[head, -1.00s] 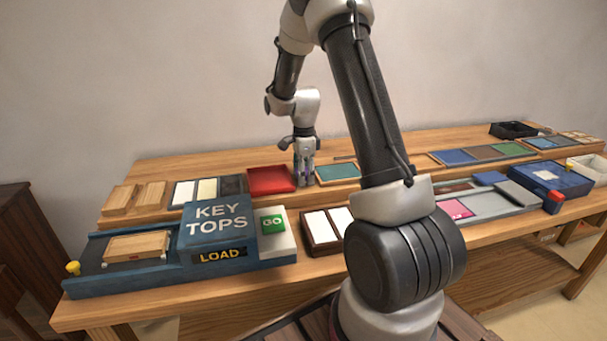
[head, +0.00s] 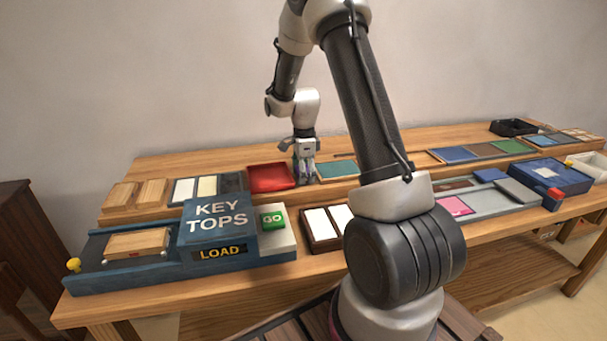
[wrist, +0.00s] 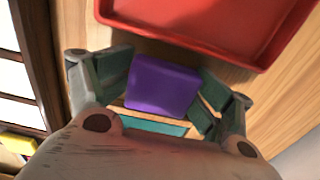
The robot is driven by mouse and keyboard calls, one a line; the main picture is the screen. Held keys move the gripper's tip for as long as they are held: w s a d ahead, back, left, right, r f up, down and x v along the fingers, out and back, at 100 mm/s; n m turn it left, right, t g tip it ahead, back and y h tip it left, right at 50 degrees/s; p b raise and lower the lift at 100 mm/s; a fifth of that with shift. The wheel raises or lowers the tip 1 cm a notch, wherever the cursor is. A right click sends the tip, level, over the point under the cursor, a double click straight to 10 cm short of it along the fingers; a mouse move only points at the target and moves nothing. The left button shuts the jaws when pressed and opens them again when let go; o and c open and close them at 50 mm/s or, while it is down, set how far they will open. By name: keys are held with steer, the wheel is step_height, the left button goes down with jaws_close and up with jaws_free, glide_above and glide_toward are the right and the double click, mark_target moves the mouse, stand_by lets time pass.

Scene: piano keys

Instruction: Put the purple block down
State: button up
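The purple block (wrist: 162,88) lies between the fingers of my gripper (wrist: 165,92) in the wrist view. It appears to be down at the wooden shelf, close to the red tray (wrist: 205,25). In the head view my gripper (head: 304,178) points down between the red tray (head: 270,177) and the teal panel (head: 337,171), with a little purple showing at its fingers. The fingers look spread, one on each side of the block. The contact under the block is hidden.
White pieces (head: 317,222) in a dark holder stand in front. The blue KEY TOPS machine (head: 218,222) is at front left. A black bin (head: 513,128) stands far right.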

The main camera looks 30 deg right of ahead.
steer(key=s+a+r+n+t, duration=0.1)
steer(key=s+r+n, duration=0.15)
steer(key=r, duration=0.75)
steer(key=s+a+r+n, duration=0.1)
steer(key=s+r+n, duration=0.15)
steer(key=r, duration=0.85)
steer(key=s+a+r+n+t, duration=0.1)
steer(key=s+a+r+n, duration=0.1)
steer(key=s+n, duration=0.6)
steer(key=s+a+r+n+t, duration=0.2)
steer(key=s+n, duration=0.6)
steer(key=s, duration=0.9)
steer(key=shift+s+a+r, duration=0.3)
steer(key=shift+s+a, duration=0.1)
steer(key=shift+a, duration=0.2)
steer(key=shift+o, duration=0.5)
